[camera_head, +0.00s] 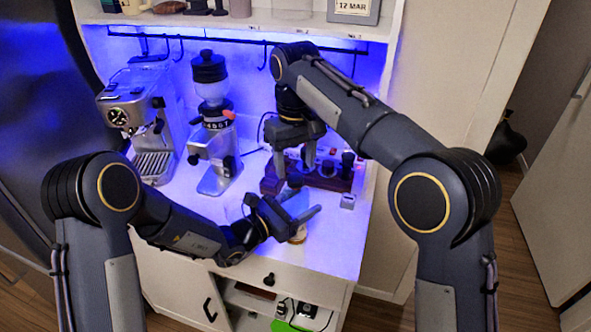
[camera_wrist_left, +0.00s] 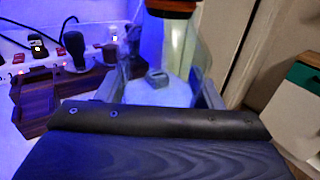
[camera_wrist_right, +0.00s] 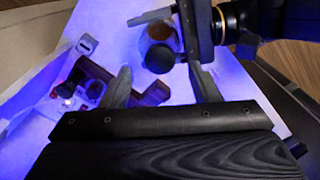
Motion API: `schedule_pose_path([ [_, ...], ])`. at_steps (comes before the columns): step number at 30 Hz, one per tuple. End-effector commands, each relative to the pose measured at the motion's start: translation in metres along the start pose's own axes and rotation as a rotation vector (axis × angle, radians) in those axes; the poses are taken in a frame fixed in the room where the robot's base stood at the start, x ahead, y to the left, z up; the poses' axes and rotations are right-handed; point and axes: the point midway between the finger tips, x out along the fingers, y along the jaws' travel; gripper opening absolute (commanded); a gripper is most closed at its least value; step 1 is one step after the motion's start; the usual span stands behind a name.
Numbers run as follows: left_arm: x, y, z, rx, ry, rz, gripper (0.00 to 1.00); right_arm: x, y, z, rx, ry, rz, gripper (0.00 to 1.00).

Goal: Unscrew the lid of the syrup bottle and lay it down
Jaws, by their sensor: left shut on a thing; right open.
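My left gripper (camera_head: 300,207) is shut on the clear, bluish syrup bottle (camera_head: 296,203) above the counter's front part. The bottle looks roughly upright. Its dark round lid (camera_head: 294,180) shows above the left fingers and in the right wrist view (camera_wrist_right: 158,58). In the left wrist view the see-through bottle (camera_wrist_left: 175,50) fills the space between the fingers; its ends are unclear. My right gripper (camera_head: 295,162) is open above the bottle, pointing down. In the right wrist view its fingers (camera_wrist_right: 162,82) stand either side of the lid's line, apparently apart from it.
A wooden box with tampers (camera_head: 328,175) stands behind, with a small grey cube (camera_head: 347,201) to its right. A grinder (camera_head: 213,125) and an espresso machine (camera_head: 140,115) stand at the left. A round pale-brown piece (camera_head: 298,236) shows below the left gripper. The counter's front left is clear.

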Motion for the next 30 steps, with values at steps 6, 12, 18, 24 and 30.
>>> schedule_pose_path([
  [6,0.000,0.000,0.000,0.000,0.001,0.001,0.00,-0.004,0.001,0.000,0.124,-0.005,0.001,0.51],
  [12,0.000,0.000,0.000,0.000,0.001,0.001,0.00,-0.014,0.003,0.000,0.568,-0.012,0.002,0.51],
  [18,0.000,0.000,0.000,0.000,0.001,0.001,0.00,-0.028,0.002,0.000,0.993,-0.006,0.002,0.51],
  [24,0.000,0.000,0.000,0.000,0.001,0.000,0.00,-0.034,0.000,0.000,1.197,0.000,0.001,0.51],
  [30,0.000,0.000,0.000,0.000,0.001,0.000,0.00,-0.015,0.000,0.001,1.222,-0.003,0.001,0.51],
])
